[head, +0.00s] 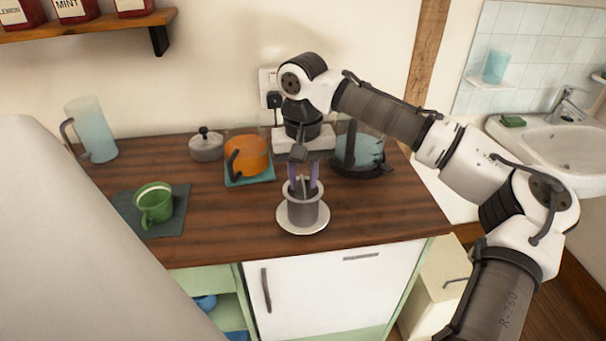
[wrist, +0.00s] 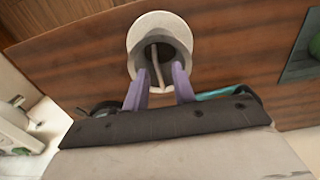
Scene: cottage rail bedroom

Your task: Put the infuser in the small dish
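The infuser (head: 303,212) is a grey, open-topped cylinder standing upright on the small dish (head: 288,225), a round white dish near the counter's front edge. In the wrist view the infuser (wrist: 178,57) shows a dark inside and a thin handle crossing its mouth, with the pale dish (wrist: 134,38) around it. My gripper (head: 303,188) points down from above, its purple fingers at the infuser's rim. In the wrist view my gripper (wrist: 164,75) has its fingers apart, one on either side of the handle, with a gap showing. Whether the fingertips touch the infuser is hidden.
An orange pot (head: 247,156) on a teal mat and a glass kettle (head: 362,150) stand behind. A green mug (head: 155,204) on a dark mat, a lidded grey pot (head: 206,146) and a pale jug (head: 92,130) are left. Bare wooden counter (head: 225,215) lies left of the dish.

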